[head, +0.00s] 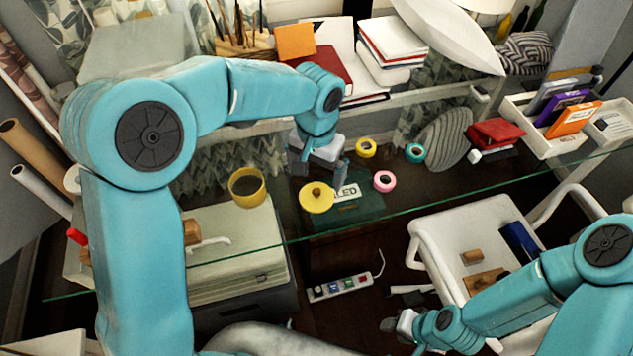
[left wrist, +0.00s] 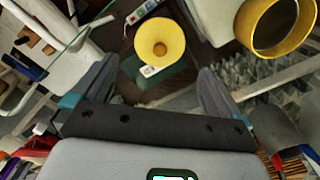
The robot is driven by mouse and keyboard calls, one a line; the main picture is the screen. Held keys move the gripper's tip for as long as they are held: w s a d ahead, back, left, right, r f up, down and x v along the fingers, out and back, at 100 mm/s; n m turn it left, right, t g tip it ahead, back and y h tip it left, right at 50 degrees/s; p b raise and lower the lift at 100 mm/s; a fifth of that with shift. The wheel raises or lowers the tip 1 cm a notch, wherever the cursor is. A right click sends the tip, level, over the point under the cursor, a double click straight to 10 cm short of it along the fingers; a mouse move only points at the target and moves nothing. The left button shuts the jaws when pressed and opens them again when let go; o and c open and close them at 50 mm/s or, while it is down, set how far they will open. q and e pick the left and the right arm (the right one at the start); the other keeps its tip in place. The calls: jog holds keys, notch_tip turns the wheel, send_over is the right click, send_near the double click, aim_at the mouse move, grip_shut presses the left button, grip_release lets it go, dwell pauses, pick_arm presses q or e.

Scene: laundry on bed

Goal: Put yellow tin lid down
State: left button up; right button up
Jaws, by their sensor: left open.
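The yellow tin lid (head: 318,203) lies flat on the glass tabletop (head: 230,232), its small brown knob facing up. My left gripper (head: 319,168) is open and empty, just behind and above the lid in the head view. In the left wrist view the lid (left wrist: 160,33) shows beyond the two spread fingers (left wrist: 152,88), apart from both. The open yellow tin (head: 262,188) stands on the glass to the left of the lid and also shows in the left wrist view (left wrist: 297,40). My right gripper (head: 400,325) is low at the bottom, its jaws unclear.
A white "LED" label (head: 347,193) is close beside the lid. Yellow (head: 366,148), teal (head: 414,153) and pink (head: 384,181) tape rolls lie to the right. A white cart (head: 425,235) stands lower right. Bare glass lies between tin and lid.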

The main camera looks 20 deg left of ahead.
pick_arm(q)
notch_tip(320, 180, up, 4)
jog(key=shift+r, duration=0.25)
jog(key=shift+s, duration=0.1)
dwell(0.4)
